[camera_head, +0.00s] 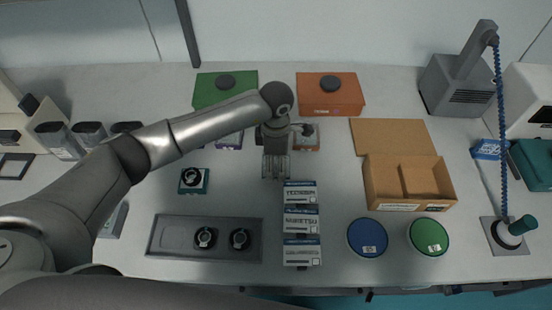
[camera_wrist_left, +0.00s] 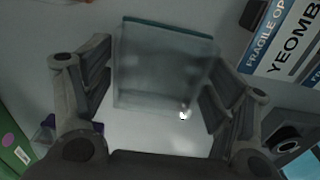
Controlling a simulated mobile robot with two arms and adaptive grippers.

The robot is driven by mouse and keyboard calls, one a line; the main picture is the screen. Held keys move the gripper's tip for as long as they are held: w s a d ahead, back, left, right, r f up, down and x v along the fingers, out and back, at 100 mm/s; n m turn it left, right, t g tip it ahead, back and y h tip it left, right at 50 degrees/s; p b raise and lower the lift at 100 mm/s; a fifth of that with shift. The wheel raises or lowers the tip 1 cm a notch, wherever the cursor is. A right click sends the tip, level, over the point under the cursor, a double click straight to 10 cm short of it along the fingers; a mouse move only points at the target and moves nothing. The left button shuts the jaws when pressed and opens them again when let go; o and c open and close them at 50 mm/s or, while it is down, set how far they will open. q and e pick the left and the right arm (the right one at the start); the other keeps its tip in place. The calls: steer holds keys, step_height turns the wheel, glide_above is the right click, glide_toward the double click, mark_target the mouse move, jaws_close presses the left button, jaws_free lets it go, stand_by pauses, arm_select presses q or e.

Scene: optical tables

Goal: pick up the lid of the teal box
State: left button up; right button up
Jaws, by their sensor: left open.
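A clear lid (camera_wrist_left: 165,65) with a teal edge along its far side is between the fingers of my open left gripper (camera_wrist_left: 150,95) in the left wrist view. I cannot tell if the fingers touch it. In the head view my left gripper (camera_head: 276,165) points down over the table middle, left of the white labelled boxes. A small teal box (camera_head: 194,181) with a round black part in it sits to the left of the gripper. Its teal side also shows at the lower right of the wrist view (camera_wrist_left: 302,162). My right gripper is not in view.
White labelled boxes (camera_head: 301,220) stand close by to the right. A green box (camera_head: 207,92) and an orange box (camera_head: 345,100) stand behind. A grey tray (camera_head: 175,236) lies in front left. An open cardboard box (camera_head: 437,181) and two round tins (camera_head: 367,238) are to the right.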

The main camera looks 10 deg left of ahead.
arm_select(q)
steer(key=shift+f, duration=0.1)
steer(key=shift+c, duration=0.7)
steer(key=c, duration=0.6)
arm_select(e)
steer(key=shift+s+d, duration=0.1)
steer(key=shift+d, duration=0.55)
arm_select(q)
steer(key=shift+o, duration=0.2)
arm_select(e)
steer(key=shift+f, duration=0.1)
